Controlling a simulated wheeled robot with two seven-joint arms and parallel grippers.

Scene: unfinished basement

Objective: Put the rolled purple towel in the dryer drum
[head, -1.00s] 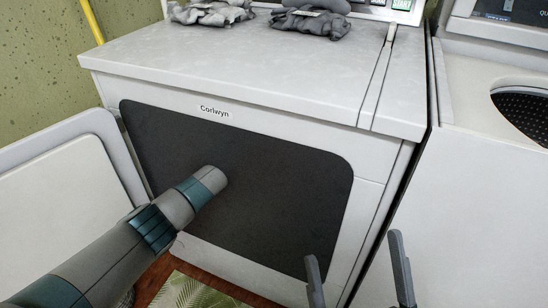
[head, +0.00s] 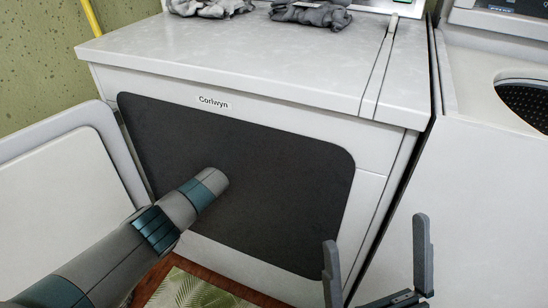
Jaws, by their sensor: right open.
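The dryer (head: 250,58) labelled Corlwyn stands ahead, with a large dark area (head: 290,185) on its front; I cannot tell how deep it goes. Its pale door (head: 60,180) appears swung open at the left. My left arm reaches from the lower left to the dark area, and its gripper is hidden beyond the wrist. My right gripper (head: 377,232) is open and empty at the lower right, in front of the dryer's right edge and the neighbouring machine. No rolled purple towel shows in this view.
Two crumpled grey cloths (head: 312,12) (head: 210,7) lie at the back of the dryer top. A second white machine (head: 475,190) with a dark perforated opening (head: 525,103) stands at the right. A leaf-patterned mat (head: 195,292) lies on the reddish floor below.

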